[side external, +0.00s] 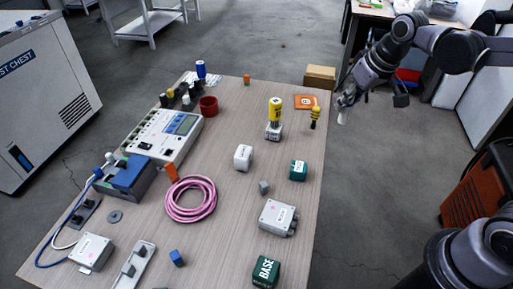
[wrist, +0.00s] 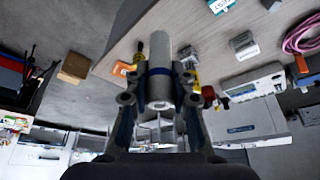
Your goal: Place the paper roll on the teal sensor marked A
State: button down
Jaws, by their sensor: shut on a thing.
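The paper roll, a pale cylinder, is held in my gripper (side external: 346,98); its lower end (side external: 343,116) shows in the side external view. In the wrist view the roll (wrist: 159,52) points out between the fingers of my gripper (wrist: 160,82), which are shut on it. The gripper is in the air beyond the table's right edge. A teal block with a white label (side external: 298,171) sits on the right side of the table, apart from the roll. Its marking is too small to read. Part of a teal block (wrist: 221,5) shows at the wrist view's top edge.
A yellow cylinder on a pale base (side external: 275,110), a yellow-black tool (side external: 315,114) and an orange piece (side external: 306,102) lie near the table's (side external: 235,220) far right corner. A white block (side external: 243,157), grey cube (side external: 263,187) and grey box (side external: 277,217) surround the teal block.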

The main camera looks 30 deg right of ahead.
jog(key=shift+s+a+f, duration=0.1)
jog(key=shift+s, duration=0.4)
jog(key=shift+s+a+f, duration=0.1)
jog(key=shift+s, duration=0.4)
jog(key=shift+s+a+f, duration=0.1)
jog(key=shift+a+f, duration=0.05)
jog(key=shift+a, duration=0.05)
send_over(299, 166)
notch_tip(299, 166, down, 7)
jog(key=shift+f, duration=1.9)
jog(key=shift+f, duration=0.15)
jog(key=c, duration=1.2)
grip_release()
jog(key=shift+o, duration=0.2)
